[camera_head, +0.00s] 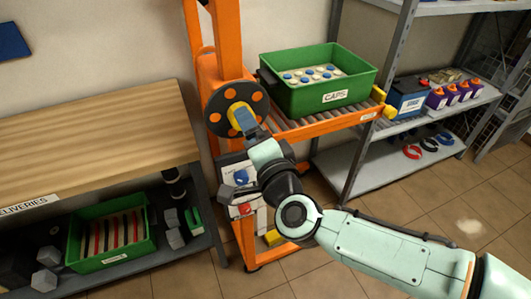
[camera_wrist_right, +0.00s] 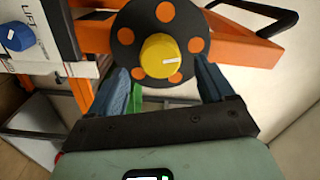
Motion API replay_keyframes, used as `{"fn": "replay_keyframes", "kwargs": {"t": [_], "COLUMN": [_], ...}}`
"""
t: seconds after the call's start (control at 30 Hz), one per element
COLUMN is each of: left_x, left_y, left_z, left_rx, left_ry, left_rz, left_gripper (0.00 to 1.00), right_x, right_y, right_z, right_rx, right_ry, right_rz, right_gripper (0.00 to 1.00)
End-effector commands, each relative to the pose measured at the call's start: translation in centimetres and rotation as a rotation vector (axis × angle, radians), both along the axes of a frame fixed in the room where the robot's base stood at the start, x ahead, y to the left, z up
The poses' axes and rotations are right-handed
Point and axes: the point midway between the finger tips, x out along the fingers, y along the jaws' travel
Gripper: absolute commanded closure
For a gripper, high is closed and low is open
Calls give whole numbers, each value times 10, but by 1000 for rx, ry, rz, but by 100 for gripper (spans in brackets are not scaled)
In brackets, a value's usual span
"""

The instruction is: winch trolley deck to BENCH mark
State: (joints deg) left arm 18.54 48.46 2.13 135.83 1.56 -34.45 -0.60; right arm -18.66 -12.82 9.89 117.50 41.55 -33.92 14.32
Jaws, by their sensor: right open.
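The orange winch trolley (camera_head: 228,45) stands between the bench and the shelf rack. Its roller deck (camera_head: 325,122) bears a green crate labelled CAPS (camera_head: 318,85), with white and blue caps inside. The winch wheel is a black disc with orange dots (camera_head: 222,98); it also shows in the right wrist view (camera_wrist_right: 131,38), with a yellow knob (camera_wrist_right: 160,55) facing me. My right gripper (camera_head: 244,122) is at the wheel. Its open blue fingers (camera_wrist_right: 163,78) point at the wheel, either side of the knob; contact is unclear. I cannot make out a BENCH mark. My left gripper is out of view.
A wooden bench (camera_head: 90,135) with a DELIVERIES label is at left, a green crate (camera_head: 112,240) below it. The grey rack (camera_head: 375,165) at right holds a battery and purple items beside the deck. Tiled floor (camera_head: 440,205) at lower right is mostly clear.

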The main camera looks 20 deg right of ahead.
Motion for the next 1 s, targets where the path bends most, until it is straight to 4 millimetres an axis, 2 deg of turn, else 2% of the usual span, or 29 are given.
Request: {"fn": "replay_keyframes", "kwargs": {"t": [0.03, 0.2, 0.4, 0.53, 0.87, 1.0], "left_x": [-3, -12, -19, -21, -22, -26], "left_y": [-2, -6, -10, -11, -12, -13], "left_z": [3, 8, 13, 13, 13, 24], "left_rx": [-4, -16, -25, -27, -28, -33], "left_ry": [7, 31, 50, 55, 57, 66], "left_rz": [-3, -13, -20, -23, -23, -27], "left_gripper": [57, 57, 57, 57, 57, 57], "right_x": [-14, -52, -80, -88, -89, -86], "right_y": [-1, -2, -3, -3, -3, -1], "right_z": [3, 3, 2, 1, 0, 1], "right_rx": [0, 0, 0, 1, 0, -38], "right_ry": [-3, -3, -2, -1, 1, 11], "right_rz": [0, 0, 0, -1, 0, -12], "right_gripper": [19, 19, 19, 19, 19, 19]}}
